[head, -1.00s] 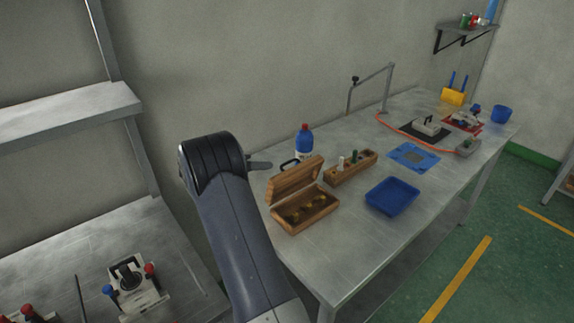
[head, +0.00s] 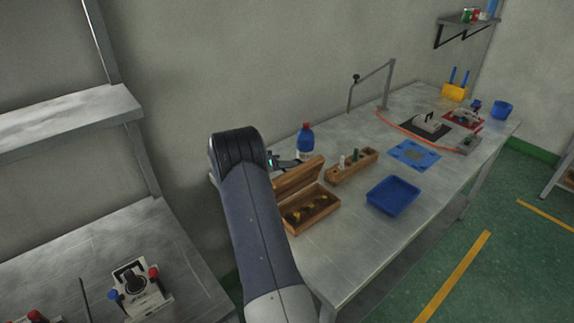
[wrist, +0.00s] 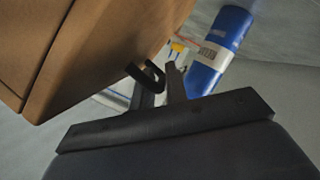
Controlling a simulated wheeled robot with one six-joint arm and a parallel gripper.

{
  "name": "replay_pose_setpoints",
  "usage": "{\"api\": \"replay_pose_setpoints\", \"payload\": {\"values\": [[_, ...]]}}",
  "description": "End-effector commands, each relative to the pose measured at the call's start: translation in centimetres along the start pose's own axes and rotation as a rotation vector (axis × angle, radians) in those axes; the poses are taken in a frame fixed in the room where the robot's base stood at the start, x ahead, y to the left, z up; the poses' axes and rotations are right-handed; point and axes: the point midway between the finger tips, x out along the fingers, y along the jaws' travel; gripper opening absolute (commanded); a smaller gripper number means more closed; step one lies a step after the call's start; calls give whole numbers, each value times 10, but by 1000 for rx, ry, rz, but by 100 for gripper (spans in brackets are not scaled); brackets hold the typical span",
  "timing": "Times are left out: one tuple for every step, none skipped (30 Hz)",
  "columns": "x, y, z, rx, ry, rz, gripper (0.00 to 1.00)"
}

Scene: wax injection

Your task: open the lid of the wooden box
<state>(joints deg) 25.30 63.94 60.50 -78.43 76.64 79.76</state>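The wooden box (head: 318,214) stands on the near left part of the workbench, with golden pieces inside. Its lid (head: 299,177) is raised and leans at the back of the box. My gripper (head: 288,163) is behind the lid at its upper left. In the wrist view, brown wood of the box (wrist: 90,45) fills the upper left. A dark, hook-shaped handle (wrist: 150,72) projects from it beside my gripper's fingers (wrist: 162,82). The fingers look a little apart; whether they touch the handle is unclear.
A blue bottle with a red cap (head: 305,141) stands close behind the lid and gripper. A wooden block with pegs (head: 352,168) is to the box's right, and a blue tray (head: 393,195) in front of it. Bare bench lies before the box.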

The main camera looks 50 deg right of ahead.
Motion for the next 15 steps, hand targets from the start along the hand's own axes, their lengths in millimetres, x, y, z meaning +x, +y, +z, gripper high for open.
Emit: {"api": "replay_pose_setpoints", "payload": {"values": [[0, 0, 0, 0, 0, 0, 10], [0, 0, 0, 0, 0, 0, 7], [0, 0, 0, 0, 0, 0, 4], [0, 0, 0, 0, 0, 0, 2], [0, 0, 0, 0, 0, 0, 0], [0, 0, 0, 0, 0, 0, 0], [0, 0, 0, 0, 0, 0, 0], [0, 0, 0, 0, 0, 0, 0], [0, 0, 0, 0, 0, 0, 0], [0, 0, 0, 0, 0, 0, 0], [0, 0, 0, 0, 0, 0, 0], [0, 0, 0, 0, 0, 0, 0], [0, 0, 0, 0, 0, 0, 0], [0, 0, 0, 0, 0, 0, 0], [0, 0, 0, 0, 0, 0, 0]]}}
